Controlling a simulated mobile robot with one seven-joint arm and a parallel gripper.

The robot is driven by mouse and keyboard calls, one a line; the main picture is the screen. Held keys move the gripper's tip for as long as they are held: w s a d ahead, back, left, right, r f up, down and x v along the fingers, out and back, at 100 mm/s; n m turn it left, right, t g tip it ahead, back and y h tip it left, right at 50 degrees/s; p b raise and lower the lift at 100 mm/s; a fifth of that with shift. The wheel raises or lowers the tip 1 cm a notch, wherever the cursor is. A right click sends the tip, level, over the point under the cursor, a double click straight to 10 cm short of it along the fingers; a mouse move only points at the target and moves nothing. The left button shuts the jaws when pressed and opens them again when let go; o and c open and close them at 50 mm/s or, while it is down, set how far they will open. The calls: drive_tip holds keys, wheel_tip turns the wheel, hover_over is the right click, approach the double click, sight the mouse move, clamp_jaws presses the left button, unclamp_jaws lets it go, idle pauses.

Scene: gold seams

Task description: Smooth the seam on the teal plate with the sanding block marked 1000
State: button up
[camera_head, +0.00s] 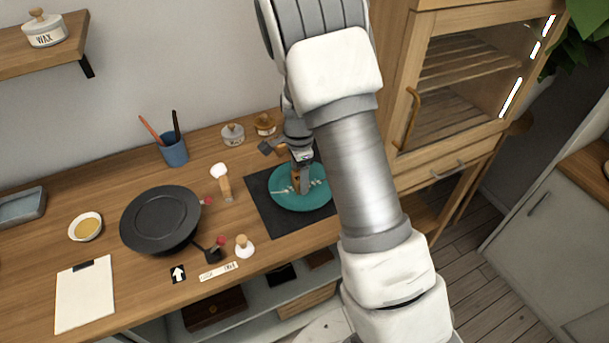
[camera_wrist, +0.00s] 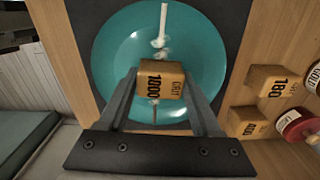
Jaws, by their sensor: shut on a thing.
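The teal plate (camera_head: 315,204) lies on a black mat (camera_head: 262,215) and fills much of the wrist view (camera_wrist: 112,50). A whitish seam (camera_wrist: 162,25) crosses it, thick and raised at the top of the wrist view, patchy near the middle and thin below the block. My gripper (camera_head: 302,170) is over the plate, its fingers shut on the orange-tan sanding block marked 1000 (camera_wrist: 158,82). The block is at the plate's middle, over the seam line, and hides part of it. I cannot tell whether it touches the plate.
Blocks marked 180 (camera_wrist: 272,82) and 400 (camera_wrist: 248,122) stand right of the mat in the wrist view, near labelled jars (camera_wrist: 296,124). A dark round pan-like dish (camera_head: 160,215), a blue cup (camera_head: 173,150) and a clipboard (camera_head: 85,298) are on the left. A wooden cabinet (camera_head: 440,20) stands right.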

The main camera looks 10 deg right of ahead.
sight(288, 188)
drive_tip(key=shift+w+a, duration=0.1)
drive_tip(key=shift+a, duration=0.2)
drive_tip(key=shift+s+a, duration=0.5)
drive_tip(key=shift+a, duration=0.05)
drive_tip(key=shift+w+a+p, duration=0.3)
drive_tip(key=shift+w+a, duration=0.1)
drive_tip(key=shift+a, duration=0.3)
drive_tip(key=shift+r+p, duration=0.65)
drive_tip(key=shift+r, duration=0.1)
drive_tip(key=shift+r, duration=0.1)
wheel_tip(288, 188, up, 4)
drive_tip(key=p, duration=0.3)
drive_tip(key=shift+r+p, duration=0.2)
drive_tip(key=shift+p, duration=0.15)
